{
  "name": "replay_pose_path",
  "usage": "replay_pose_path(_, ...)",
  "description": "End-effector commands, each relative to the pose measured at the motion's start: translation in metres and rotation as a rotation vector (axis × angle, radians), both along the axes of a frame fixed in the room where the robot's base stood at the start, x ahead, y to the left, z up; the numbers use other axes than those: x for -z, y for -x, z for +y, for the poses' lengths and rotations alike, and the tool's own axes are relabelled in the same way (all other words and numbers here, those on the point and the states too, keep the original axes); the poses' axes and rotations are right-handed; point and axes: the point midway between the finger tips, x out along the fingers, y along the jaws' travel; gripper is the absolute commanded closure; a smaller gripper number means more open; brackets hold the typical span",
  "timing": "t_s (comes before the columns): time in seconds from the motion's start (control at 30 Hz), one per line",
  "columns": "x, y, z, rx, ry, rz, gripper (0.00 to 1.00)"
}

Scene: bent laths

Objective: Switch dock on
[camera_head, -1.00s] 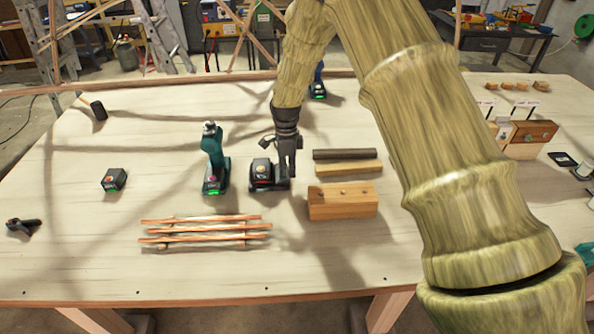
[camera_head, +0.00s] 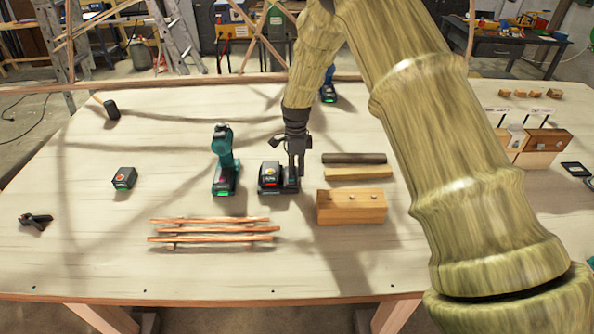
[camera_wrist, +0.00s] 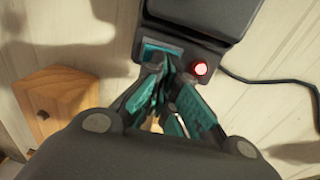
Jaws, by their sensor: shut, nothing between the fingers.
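The dock (camera_head: 265,190) is a dark charger block on the table with a battery (camera_head: 270,170) seated on it. In the wrist view the dock (camera_wrist: 185,30) fills the top, with a teal switch (camera_wrist: 163,50) and a round red lit lamp (camera_wrist: 200,68) on its near face. My gripper (camera_head: 297,175) points down at the dock's right side. In the wrist view my gripper (camera_wrist: 165,68) is shut and empty, its fingertips at the switch and partly covering it. I cannot tell if they touch it.
A teal drill (camera_head: 223,160) stands left of the dock. A wooden block (camera_head: 350,207) and two laths (camera_head: 355,173) lie to the right. A lath stack (camera_head: 210,232) lies in front. A loose battery (camera_head: 123,179) sits farther left. A cable (camera_wrist: 270,82) leaves the dock.

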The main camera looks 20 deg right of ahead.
Motion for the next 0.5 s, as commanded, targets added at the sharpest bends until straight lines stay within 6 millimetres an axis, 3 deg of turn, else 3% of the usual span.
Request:
replay_pose_path(0.17, -0.006, -0.001, -0.001, 0.001, 0.0, -0.001, 1.0)
replay_pose_path(0.5, -0.042, -0.008, -0.01, 0.009, 0.0, -0.001, 1.0)
